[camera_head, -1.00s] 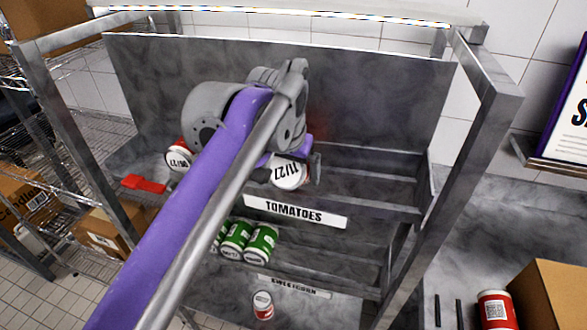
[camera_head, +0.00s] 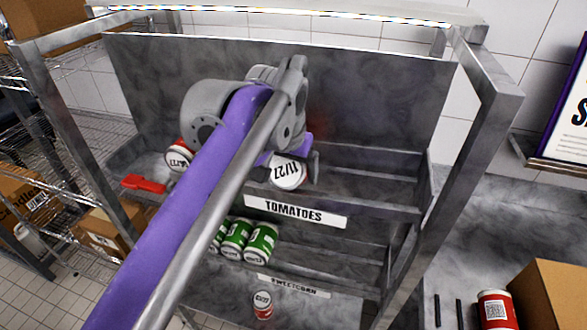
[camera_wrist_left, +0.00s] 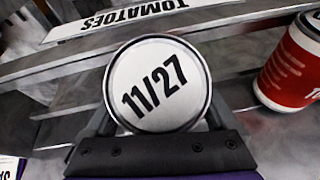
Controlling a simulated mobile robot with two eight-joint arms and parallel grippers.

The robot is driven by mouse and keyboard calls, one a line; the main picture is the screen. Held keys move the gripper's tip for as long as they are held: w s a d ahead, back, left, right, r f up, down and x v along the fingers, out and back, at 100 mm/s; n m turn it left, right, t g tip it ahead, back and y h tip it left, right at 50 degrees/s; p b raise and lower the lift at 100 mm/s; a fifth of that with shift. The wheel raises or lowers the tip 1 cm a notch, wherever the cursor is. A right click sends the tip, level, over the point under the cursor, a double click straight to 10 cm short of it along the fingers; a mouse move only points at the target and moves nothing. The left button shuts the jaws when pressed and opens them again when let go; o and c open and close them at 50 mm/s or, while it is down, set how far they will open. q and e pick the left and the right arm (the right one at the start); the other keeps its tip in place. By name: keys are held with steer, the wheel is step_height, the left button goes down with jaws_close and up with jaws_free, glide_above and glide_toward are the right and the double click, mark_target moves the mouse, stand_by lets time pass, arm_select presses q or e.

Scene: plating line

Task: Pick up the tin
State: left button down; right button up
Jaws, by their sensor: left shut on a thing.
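A tin with a white lid marked 11/27 (camera_head: 287,174) is at the upper shelf, above the TOMATOES label (camera_head: 295,212). My left gripper (camera_head: 290,167) is shut on it, with one finger on each side. In the left wrist view the tin's lid (camera_wrist_left: 157,84) faces the camera between the two fingers of the gripper (camera_wrist_left: 155,122). The arm and gripper hide part of the tin, and I cannot tell whether it touches the shelf. My right gripper is not in view.
A red tin (camera_wrist_left: 292,65) lies beside the held one in the wrist view. Another tin (camera_head: 178,156) sits further left on the upper shelf, near a red tag (camera_head: 144,184). Green tins (camera_head: 261,243) fill part of the lower shelf. Metal posts (camera_head: 455,165) frame the rack.

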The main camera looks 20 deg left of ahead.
arm_select(q)
steer(key=shift+s+r, duration=0.15)
steer(key=shift+r, duration=0.1)
step_height(320, 180, up, 6)
steer(key=shift+r+p, duration=0.25)
steer(key=shift+p, duration=0.15)
steer(key=s+b, duration=0.2)
steer(key=s, duration=1.7)
steer(key=shift+s+a, duration=0.35)
steer(key=shift+f, duration=0.1)
